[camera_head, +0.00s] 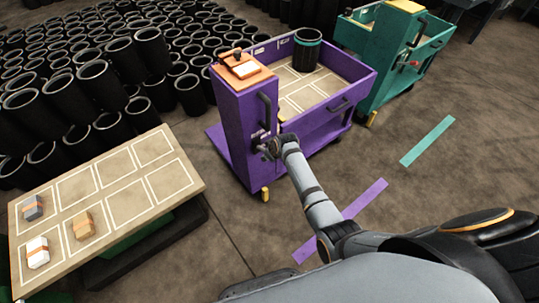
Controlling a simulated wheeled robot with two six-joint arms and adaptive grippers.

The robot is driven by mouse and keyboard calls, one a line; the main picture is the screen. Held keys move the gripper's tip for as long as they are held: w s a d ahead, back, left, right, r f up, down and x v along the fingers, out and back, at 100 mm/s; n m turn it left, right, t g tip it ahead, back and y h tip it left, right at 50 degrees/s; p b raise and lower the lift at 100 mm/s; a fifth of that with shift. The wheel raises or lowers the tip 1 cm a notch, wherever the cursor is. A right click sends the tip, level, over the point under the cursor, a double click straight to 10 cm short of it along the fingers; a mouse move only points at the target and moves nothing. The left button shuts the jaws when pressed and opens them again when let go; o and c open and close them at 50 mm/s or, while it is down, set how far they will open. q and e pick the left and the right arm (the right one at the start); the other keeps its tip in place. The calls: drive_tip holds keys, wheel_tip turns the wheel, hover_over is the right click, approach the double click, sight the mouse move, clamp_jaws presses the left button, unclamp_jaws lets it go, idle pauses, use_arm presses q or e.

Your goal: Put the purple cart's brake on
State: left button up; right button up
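The purple cart (232,125) stands at the centre, its tall end panel facing me. A dark handle (264,108) and small latch-like parts are on that panel. A yellow pedal-like piece (265,194) sits low at the cart's near corner; I cannot tell its position. My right arm comes in from the lower right. Its gripper (268,148) is at the panel, below the handle, and hides part of it. The fingers are too small and dark to tell whether they are open or touch the cart. My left gripper is not in view.
A black sleeve with a teal band (306,50) stands in the purple cart. A teal cart (380,50) is behind right. A table (130,205) with several small blocks is at left. Many black sleeves (100,85) fill the back left. Purple (340,222) and teal (427,141) strips mark open floor.

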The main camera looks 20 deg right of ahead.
drive_tip(key=o, duration=0.3)
drive_tip(key=shift+f, duration=0.1)
drive_tip(key=v, duration=1.2)
